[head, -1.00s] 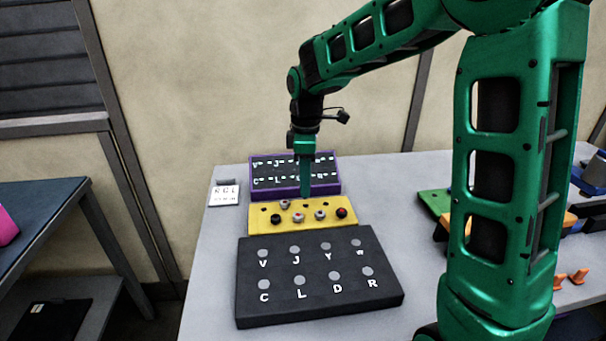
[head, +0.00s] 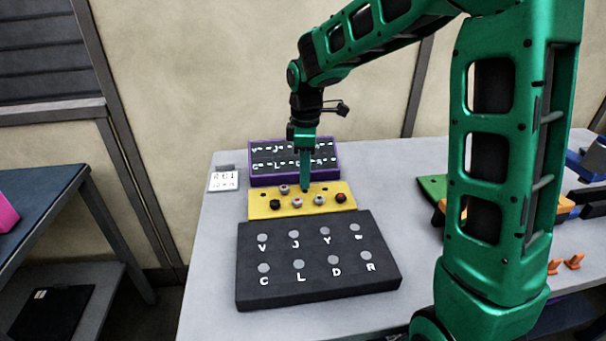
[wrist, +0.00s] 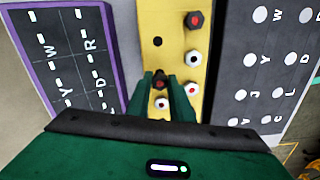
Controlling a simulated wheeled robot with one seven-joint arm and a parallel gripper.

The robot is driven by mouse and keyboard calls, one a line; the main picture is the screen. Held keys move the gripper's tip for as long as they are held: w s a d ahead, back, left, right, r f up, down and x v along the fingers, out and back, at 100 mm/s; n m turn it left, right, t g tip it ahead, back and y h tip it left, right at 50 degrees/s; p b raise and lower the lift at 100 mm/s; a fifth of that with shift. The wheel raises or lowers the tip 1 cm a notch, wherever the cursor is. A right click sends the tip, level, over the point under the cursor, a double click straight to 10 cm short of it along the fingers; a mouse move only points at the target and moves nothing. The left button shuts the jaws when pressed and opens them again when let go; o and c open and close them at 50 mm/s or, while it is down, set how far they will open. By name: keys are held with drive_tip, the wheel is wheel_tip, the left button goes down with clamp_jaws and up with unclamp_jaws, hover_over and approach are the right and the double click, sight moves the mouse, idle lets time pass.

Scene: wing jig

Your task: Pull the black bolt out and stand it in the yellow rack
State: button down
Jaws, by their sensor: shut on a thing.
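The yellow rack (head: 261,211) stands mid-table and holds several bolts. My gripper (head: 305,188) points straight down over its back row. In the wrist view its fingers (wrist: 165,88) are shut on a dark bolt (wrist: 160,83), the black bolt, with a hint of red on its head. The bolt stands at the rack's back row, between an empty hole (wrist: 157,41) and a white-headed bolt (wrist: 162,104). Its lower end is hidden, so I cannot tell how deep it sits.
A black lettered panel (head: 318,285) lies in front of the rack. A purple-framed lettered board (head: 251,181) is behind it, a white card (head: 223,181) to the left. Neighbouring bolts (wrist: 191,88) stand close to my fingers. Green and orange parts (head: 433,187) lie to the right.

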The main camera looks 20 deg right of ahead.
drive_tip(key=shift+f, duration=0.25)
drive_tip(key=shift+f, duration=0.9)
drive_tip(key=c, duration=1.5)
unclamp_jaws()
wheel_tip(320, 180, up, 11)
drive_tip(key=shift+f, duration=0.15)
